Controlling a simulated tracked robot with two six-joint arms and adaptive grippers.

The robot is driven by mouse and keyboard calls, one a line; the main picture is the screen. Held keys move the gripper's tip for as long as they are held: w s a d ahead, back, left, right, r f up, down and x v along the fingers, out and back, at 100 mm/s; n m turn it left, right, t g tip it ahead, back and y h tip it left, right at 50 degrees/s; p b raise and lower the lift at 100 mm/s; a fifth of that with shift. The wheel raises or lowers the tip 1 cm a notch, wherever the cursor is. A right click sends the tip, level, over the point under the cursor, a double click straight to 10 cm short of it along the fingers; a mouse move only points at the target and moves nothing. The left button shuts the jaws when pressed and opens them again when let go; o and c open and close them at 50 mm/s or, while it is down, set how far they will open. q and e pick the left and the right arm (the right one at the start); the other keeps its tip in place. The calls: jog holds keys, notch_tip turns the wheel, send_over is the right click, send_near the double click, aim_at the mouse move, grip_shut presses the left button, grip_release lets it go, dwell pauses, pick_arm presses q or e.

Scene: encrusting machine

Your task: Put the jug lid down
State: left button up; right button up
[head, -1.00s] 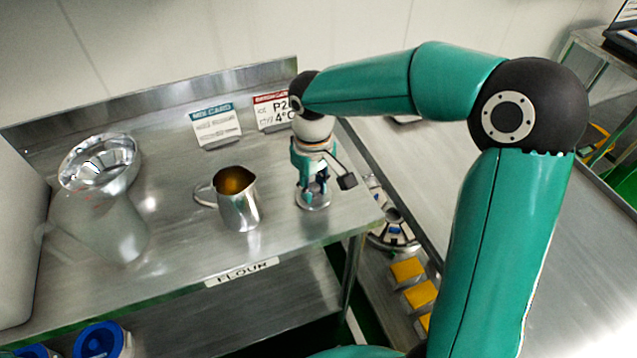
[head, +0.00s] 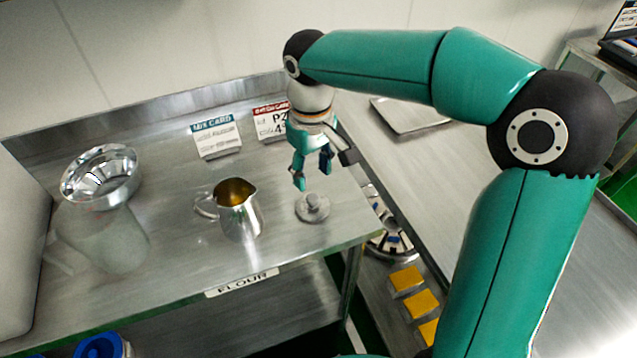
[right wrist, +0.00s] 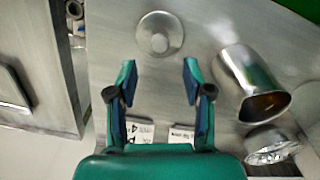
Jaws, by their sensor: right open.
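The jug lid (head: 312,207) is a small round metal disc with a knob, lying flat on the steel table near its right end. It also shows in the right wrist view (right wrist: 160,35), beyond the fingertips. My right gripper (head: 313,176) is open and empty, above and behind the lid and apart from it. Its two fingers show spread in the right wrist view (right wrist: 158,72). The metal jug (head: 240,212) stands upright and open to the left of the lid, with amber contents showing inside. My left gripper is not in view.
A clear pitcher with a metal funnel (head: 100,178) stands at the left. A mix card (head: 216,136) and a red-topped card (head: 270,121) stand at the back. A flat tray (head: 408,115) lies on the right-hand counter. Yellow blocks (head: 406,279) sit below the table's right edge.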

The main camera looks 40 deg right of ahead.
notch_tip(320, 180, up, 4)
jog(key=shift+f, duration=0.1)
dwell(0.5)
